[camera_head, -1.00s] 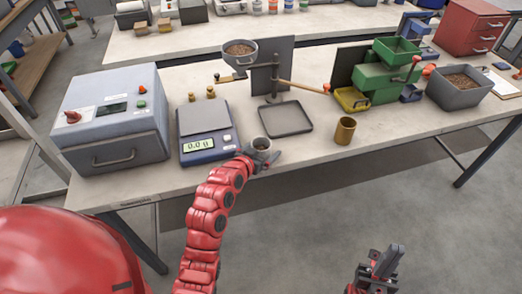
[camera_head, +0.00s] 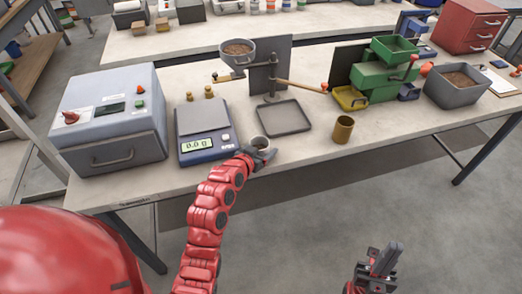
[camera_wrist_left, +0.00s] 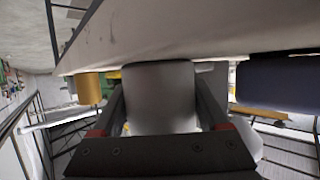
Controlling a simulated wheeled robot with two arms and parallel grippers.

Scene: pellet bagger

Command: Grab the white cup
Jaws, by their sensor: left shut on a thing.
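The white cup (camera_head: 261,142) stands near the front edge of the workbench, between the scale and the brass-coloured cup. My left gripper (camera_head: 262,153) is at the cup, its fingers on either side of it. In the left wrist view the cup (camera_wrist_left: 160,97) fills the space between the two dark fingers, and the gripper (camera_wrist_left: 162,110) is shut on it. Whether the cup's base touches the bench cannot be told. My right gripper (camera_head: 382,262) hangs over the floor in front of the bench, apart from everything; its jaw gap is unclear.
A scale (camera_head: 205,130) reading about 0.0 g and a grey sealer box (camera_head: 110,120) stand left. A dark tray (camera_head: 284,117) lies just behind the cup.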

